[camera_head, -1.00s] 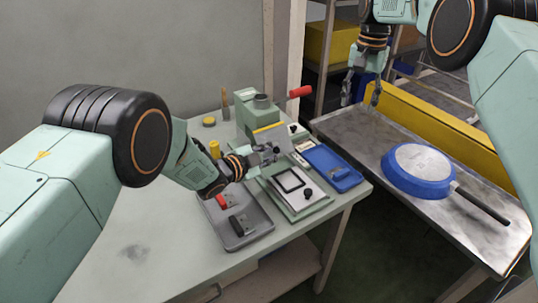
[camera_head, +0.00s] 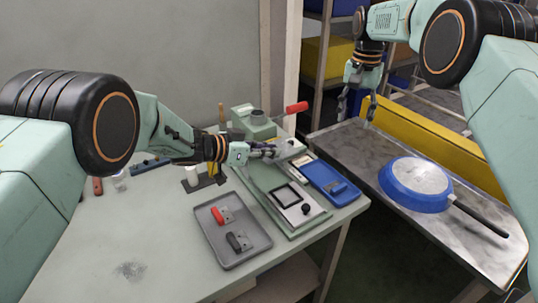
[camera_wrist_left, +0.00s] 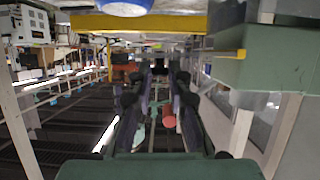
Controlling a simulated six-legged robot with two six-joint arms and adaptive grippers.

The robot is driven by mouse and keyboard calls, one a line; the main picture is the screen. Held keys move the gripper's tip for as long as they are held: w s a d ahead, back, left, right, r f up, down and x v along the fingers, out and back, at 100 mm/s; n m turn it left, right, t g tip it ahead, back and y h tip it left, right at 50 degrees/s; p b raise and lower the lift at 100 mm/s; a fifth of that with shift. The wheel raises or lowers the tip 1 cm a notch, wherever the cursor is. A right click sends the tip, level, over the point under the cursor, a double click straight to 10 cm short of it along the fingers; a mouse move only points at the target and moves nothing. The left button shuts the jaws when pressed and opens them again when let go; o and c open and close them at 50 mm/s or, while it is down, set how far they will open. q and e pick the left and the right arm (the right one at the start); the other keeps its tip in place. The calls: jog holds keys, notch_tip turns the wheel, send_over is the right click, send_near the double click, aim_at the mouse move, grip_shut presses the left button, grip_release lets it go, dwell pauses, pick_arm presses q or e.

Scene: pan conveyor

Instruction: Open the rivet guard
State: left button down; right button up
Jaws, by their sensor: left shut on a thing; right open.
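The green rivet press (camera_head: 254,122) stands at the back of the table, with a red-handled lever (camera_head: 296,108) on its right. The rivet guard, a grey plate (camera_head: 291,148), shows at the front of the press, partly hidden by my left gripper (camera_head: 272,152). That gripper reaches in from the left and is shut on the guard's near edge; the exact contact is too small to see. In the left wrist view its dark fingers (camera_wrist_left: 158,105) point away. My right gripper (camera_head: 359,104) is open and empty, above the metal conveyor.
In front of the press is a green base with a framed plate (camera_head: 290,195). A grey tray (camera_head: 250,254) holds red and black pieces. A blue tray (camera_head: 340,190) lies to the right. A blue pan (camera_head: 402,196) rests on the conveyor (camera_head: 420,232). The table's front left is clear.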

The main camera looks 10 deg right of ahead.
pick_arm(q)
jog(key=shift+w+r+n, duration=0.2)
jog(key=shift+r+n, duration=0.2)
dwell(0.3)
jog(key=c, duration=1.3)
grip_release()
jog(key=shift+a, duration=0.15)
jog(key=v, duration=1.1)
jog(key=shift+a+r, duration=0.2)
jog(key=shift+a, duration=0.2)
